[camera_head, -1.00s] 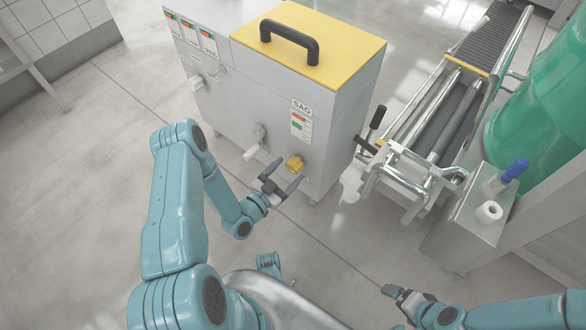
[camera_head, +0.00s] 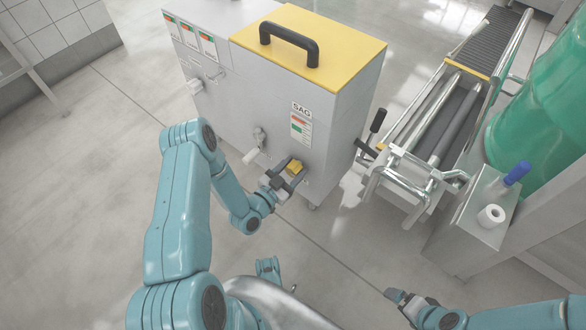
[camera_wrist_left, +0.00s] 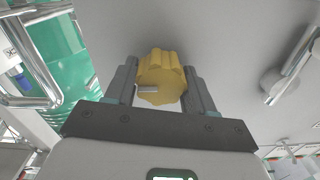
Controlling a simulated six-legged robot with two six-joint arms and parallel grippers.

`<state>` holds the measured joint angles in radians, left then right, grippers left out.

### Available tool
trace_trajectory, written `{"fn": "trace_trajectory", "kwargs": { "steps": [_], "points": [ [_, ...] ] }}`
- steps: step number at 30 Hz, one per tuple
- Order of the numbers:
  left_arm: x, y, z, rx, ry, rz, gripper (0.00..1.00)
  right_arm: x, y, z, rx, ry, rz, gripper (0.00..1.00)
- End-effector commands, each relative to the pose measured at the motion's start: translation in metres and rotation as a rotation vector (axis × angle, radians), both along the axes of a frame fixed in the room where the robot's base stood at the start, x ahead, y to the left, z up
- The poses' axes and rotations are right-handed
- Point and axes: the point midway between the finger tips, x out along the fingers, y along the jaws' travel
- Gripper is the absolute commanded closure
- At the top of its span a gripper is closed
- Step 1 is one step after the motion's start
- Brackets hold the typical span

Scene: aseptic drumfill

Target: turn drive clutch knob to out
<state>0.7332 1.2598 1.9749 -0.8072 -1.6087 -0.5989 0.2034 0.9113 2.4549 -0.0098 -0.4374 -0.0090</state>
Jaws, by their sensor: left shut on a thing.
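The yellow lobed knob (camera_head: 294,167) sits low on the front face of the grey cabinet (camera_head: 325,140), below the SAG label. My left gripper (camera_head: 284,176) is at the knob, with its fingers on either side, shut on it. In the left wrist view the knob (camera_wrist_left: 161,78) lies between the two dark fingers of the left gripper (camera_wrist_left: 162,88), with a pale pointer mark across its face. My right gripper (camera_head: 397,297) is low at the right, apart from the cabinet; its finger opening is too small to tell.
A white-handled lever (camera_head: 251,156) is on the cabinet face just left of the knob. A roller conveyor (camera_head: 440,120) with metal rails stands to the right. A green drum (camera_head: 545,110) and a post with a blue-capped part (camera_head: 516,172) are farther right.

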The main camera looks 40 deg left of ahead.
Motion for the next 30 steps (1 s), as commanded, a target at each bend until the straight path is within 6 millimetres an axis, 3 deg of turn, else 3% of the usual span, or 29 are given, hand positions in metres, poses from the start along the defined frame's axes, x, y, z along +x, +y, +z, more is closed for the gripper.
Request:
{"fn": "trace_trajectory", "kwargs": {
  "steps": [11, 30],
  "points": [
    [-0.0005, 0.0007, -0.0003, -0.206, 0.017, 0.000, 0.77, -0.0007, 0.0002, 0.0009, 0.000, 0.002, 0.001, 0.00],
    [-0.0006, 0.0029, -0.0015, -0.810, 0.066, 0.000, 0.77, -0.0013, 0.0003, 0.0013, 0.001, 0.004, 0.000, 0.00]
  ]
}}
